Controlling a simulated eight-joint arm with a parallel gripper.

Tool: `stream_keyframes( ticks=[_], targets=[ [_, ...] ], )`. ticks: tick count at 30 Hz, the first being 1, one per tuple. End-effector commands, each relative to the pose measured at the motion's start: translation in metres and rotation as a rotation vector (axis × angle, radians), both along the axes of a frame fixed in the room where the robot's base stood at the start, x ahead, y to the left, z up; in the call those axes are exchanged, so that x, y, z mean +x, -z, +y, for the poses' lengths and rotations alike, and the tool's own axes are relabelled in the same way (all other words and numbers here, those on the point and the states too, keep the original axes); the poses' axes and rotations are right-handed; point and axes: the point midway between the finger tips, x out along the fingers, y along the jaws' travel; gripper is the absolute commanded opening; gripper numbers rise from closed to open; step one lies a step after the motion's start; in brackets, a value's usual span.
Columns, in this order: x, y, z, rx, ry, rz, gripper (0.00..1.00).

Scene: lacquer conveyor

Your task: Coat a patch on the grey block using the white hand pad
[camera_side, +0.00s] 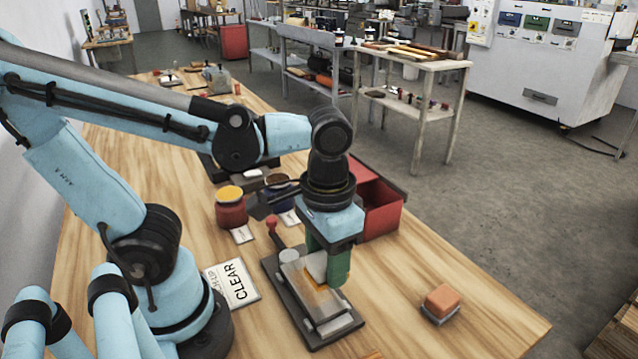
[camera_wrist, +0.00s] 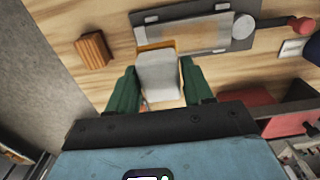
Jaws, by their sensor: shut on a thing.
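The grey block (camera_side: 300,291) lies flat in a dark clamping fixture (camera_side: 272,285) on the wooden bench. It also shows in the wrist view (camera_wrist: 200,36), with a brownish area on its top. My gripper (camera_side: 328,268) points down with green fingers over the block's right side. It is shut on the white hand pad (camera_side: 315,264), which sits between the fingers in the wrist view (camera_wrist: 158,85). An orange edge shows below the pad; I cannot tell whether it is coating or part of the pad. The pad's underside is hidden, and contact with the block is unclear.
The fixture has a red-knobbed lever (camera_side: 271,223). A red jar (camera_side: 231,212) and a dark blue jar (camera_side: 276,194) stand behind. A red bin (camera_side: 382,208) lies behind my gripper. A CLEAR card (camera_side: 232,284) is left, an orange block (camera_side: 441,300) right. Bench between fixture and orange block is free.

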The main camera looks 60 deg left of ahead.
Motion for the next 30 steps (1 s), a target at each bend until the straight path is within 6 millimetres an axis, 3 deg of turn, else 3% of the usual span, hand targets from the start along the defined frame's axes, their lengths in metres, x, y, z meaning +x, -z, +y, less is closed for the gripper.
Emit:
stream_keyframes(
  ticks=[20, 23, 26, 29, 30],
  targets=[
    [0.001, 0.059, 0.000, 0.000, 0.000, 0.000, 0.26],
    [0.001, 0.076, -0.001, 0.000, 0.000, 0.000, 0.26],
    [0.000, 0.070, 0.010, 0.000, -0.005, 0.000, 0.22],
    [0.001, 0.075, 0.019, 0.000, -0.005, 0.000, 0.22],
    [0.002, 0.077, 0.022, 0.000, -0.004, 0.000, 0.18]
  ],
)
